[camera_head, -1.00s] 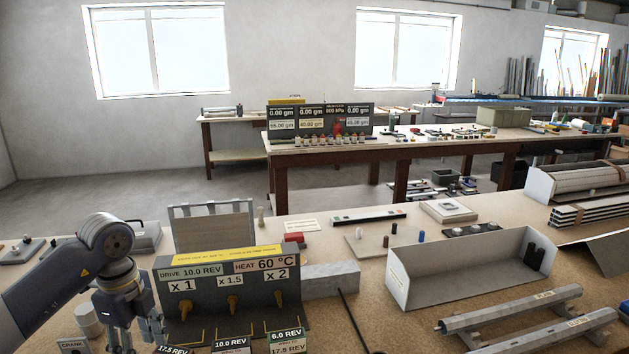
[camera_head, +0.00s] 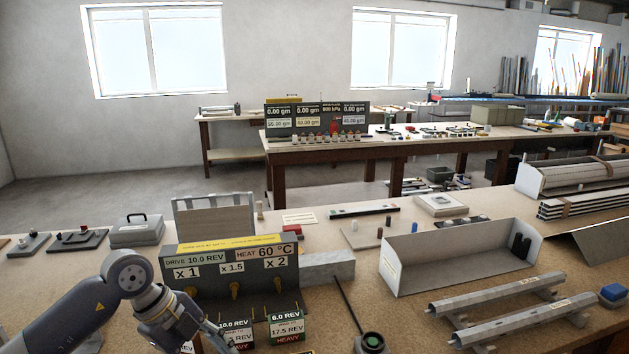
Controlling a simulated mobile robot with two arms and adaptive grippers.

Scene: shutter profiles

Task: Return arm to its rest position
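My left arm comes in from the lower left, and its gripper (camera_head: 212,338) is low in front of the grey drive panel. Its fingers are cut by the bottom edge and partly hidden by the wrist, so I cannot tell if they are open or shut. The drive panel (camera_head: 215,275) carries the signs DRIVE 10.0 REV, HEAT 60 °C, x 1, x 1.5 and x 2, with orange-yellow knobs below. Cards reading 10.0 REV (camera_head: 235,326) and 6.0 REV (camera_head: 286,318) stand in front of it. My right gripper is not in view.
A grey open tray (camera_head: 440,272) and metal rails (camera_head: 500,293) lie on the right of the bench. A dark round-topped object (camera_head: 373,342) stands at the front edge. A grey case (camera_head: 136,231) stands behind my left arm. A second bench (camera_head: 330,153) stands behind.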

